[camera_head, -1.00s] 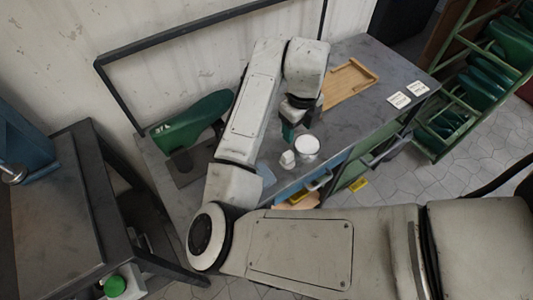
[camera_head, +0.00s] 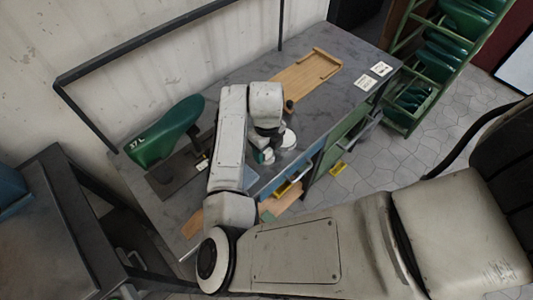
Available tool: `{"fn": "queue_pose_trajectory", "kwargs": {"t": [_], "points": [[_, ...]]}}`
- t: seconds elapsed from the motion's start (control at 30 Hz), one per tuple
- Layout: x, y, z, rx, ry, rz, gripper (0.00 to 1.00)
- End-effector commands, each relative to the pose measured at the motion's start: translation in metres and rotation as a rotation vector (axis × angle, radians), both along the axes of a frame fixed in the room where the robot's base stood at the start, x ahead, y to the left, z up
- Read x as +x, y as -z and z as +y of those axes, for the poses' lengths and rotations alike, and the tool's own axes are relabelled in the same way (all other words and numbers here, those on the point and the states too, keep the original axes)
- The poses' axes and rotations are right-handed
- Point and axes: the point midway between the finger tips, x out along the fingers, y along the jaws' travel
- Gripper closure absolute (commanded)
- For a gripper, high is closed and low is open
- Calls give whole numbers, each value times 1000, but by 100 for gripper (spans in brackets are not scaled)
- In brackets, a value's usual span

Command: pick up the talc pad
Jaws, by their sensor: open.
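A small white piece (camera_head: 269,157), which looks like the talc pad, sits near the front edge of the grey workbench (camera_head: 338,112). A round white dish or jar (camera_head: 288,138) stands just behind it to the right, partly covered by my gripper. My gripper (camera_head: 263,155), with teal fingertips, is down right at the white piece's left side. Its jaws are open. The wrist hides much of the fingers, so I cannot tell whether they straddle the piece or touch it.
A wooden tray (camera_head: 305,80) and two white cards (camera_head: 366,83) lie on the right part. Open drawers (camera_head: 289,187) stick out in front. A green rack (camera_head: 408,100) stands to the right.

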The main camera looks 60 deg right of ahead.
Motion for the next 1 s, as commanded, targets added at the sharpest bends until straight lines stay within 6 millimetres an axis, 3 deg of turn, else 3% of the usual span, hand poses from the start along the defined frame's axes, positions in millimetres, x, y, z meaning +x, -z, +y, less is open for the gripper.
{"fn": "queue_pose_trajectory", "kwargs": {"t": [0.3,0.9,1.0], "points": [[0,7,0,0,1,-1,38],[0,7,0,0,1,0,94],[0,7,0,0,1,-1,94]]}}
